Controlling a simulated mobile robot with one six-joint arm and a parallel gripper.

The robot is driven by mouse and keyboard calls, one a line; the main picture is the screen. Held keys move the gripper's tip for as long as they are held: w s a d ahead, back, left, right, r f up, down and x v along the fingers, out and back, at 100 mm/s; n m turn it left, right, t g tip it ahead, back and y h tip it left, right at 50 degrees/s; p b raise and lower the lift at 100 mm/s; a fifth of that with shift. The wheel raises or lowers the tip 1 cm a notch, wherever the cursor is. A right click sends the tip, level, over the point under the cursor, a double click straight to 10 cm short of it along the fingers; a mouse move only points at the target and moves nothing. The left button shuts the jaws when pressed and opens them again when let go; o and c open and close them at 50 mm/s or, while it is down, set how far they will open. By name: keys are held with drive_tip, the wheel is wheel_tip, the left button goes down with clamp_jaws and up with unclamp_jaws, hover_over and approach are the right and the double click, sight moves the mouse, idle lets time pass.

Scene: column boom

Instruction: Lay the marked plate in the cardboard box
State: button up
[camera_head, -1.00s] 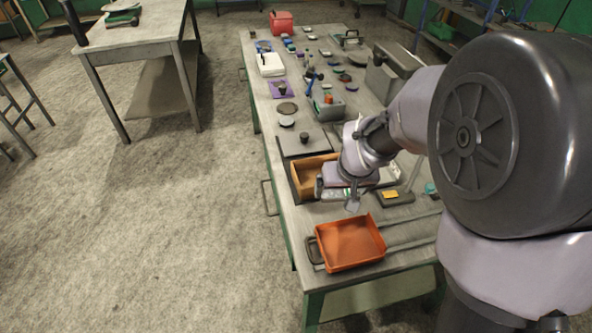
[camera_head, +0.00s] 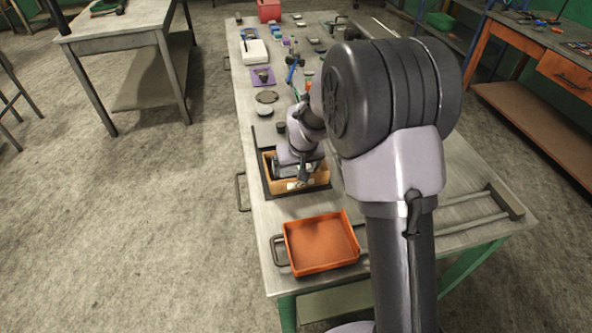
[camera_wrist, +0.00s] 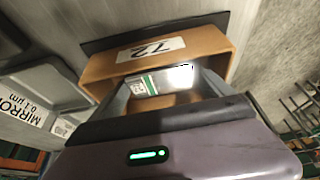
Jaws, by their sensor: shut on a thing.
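The cardboard box (camera_head: 268,168) is a tan open box on a dark mat near the left edge of the workbench. In the wrist view the box (camera_wrist: 196,44) has a white label reading 72 on its wall. My gripper (camera_head: 301,182) points down over the box opening; the wrist view shows its two fingers (camera_wrist: 168,80) against the opening. It is shut on the marked plate (camera_wrist: 143,86), which shows a small white label with a green stripe. Much of the plate is hidden by the fingers. I cannot tell whether it touches the box floor.
An orange tray (camera_head: 320,243) stands at the near end of the workbench. A round dark dish (camera_head: 266,97), a white block (camera_head: 254,52) and several small items lie farther back. In the wrist view a grey bin marked MIRRO (camera_wrist: 35,95) is left of the box.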

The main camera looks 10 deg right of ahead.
drive_tip(key=shift+r, duration=0.1)
drive_tip(key=o, duration=1.8)
drive_tip(key=shift+f, duration=0.2)
drive_tip(key=s+r+m+p, duration=0.1)
drive_tip(key=s+r+p, duration=0.1)
drive_tip(key=s+r, duration=0.55)
drive_tip(key=s+r+p, duration=0.2)
drive_tip(key=s+r, duration=0.2)
drive_tip(key=r, duration=0.7)
drive_tip(key=s+a+r+m+y, duration=0.1)
drive_tip(key=s+a+r+m, duration=0.1)
drive_tip(key=s, duration=0.8)
drive_tip(key=s+a+r+m+t, duration=0.1)
drive_tip(key=s+a+r, duration=0.1)
drive_tip(key=s, duration=0.9)
drive_tip(key=shift+r+m+y, duration=0.4)
drive_tip(key=shift+r, duration=0.25)
